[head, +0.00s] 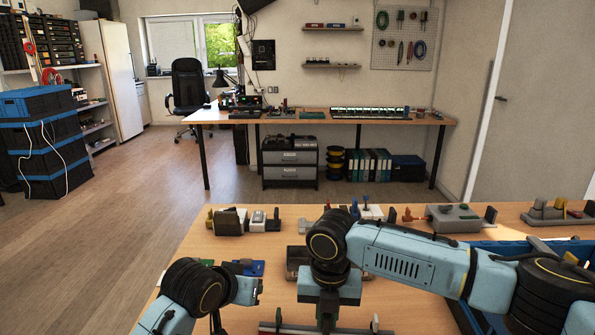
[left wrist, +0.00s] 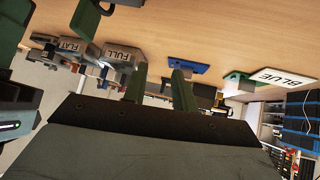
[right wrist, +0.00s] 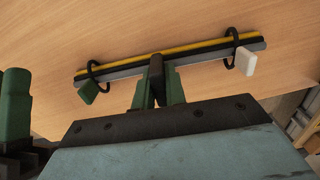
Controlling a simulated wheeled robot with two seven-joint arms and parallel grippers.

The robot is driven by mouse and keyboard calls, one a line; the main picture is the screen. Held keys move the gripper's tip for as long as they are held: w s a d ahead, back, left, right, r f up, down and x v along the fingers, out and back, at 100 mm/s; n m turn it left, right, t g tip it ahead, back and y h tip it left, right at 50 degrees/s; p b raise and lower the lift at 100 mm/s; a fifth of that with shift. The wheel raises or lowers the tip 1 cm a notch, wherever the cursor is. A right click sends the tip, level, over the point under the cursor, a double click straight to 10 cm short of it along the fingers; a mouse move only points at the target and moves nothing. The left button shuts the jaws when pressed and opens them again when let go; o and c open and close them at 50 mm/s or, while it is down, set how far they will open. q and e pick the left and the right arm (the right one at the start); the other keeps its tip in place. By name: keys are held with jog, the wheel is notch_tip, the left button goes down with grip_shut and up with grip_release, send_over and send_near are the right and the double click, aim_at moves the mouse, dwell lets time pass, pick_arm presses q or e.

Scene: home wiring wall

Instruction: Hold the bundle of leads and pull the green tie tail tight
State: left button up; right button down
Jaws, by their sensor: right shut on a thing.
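The bundle of leads (right wrist: 200,48) shows in the right wrist view as a long black, yellow and grey strip. A dark loop with a green tie tail (right wrist: 88,92) is at its left, and one with a white tail (right wrist: 244,62) at its right. My right gripper (right wrist: 157,85) is shut on a dark upright piece at the middle of the bundle, between the two loops. In the head view the bundle (head: 345,330) is partly hidden by my right gripper (head: 327,315).
In the left wrist view are grey blocks marked FLAT (left wrist: 80,47) and FULL (left wrist: 122,56), a blue holder (left wrist: 187,67) and a BLUE label plate (left wrist: 282,78). A grey box (head: 453,217) and blue rack (head: 500,248) stand at right in the head view.

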pick_arm(q)
jog(key=s+d+r, duration=0.3)
jog(key=s+d, duration=0.3)
jog(key=n+y, duration=0.1)
jog(key=y, duration=0.1)
send_near(277, 319)
jog(key=shift+g, duration=0.3)
jog(key=shift+w+x, duration=0.2)
jog(key=shift+x, duration=4.45)
jog(key=shift+r, duration=0.15)
jog(key=shift+c, duration=0.3)
grip_shut()
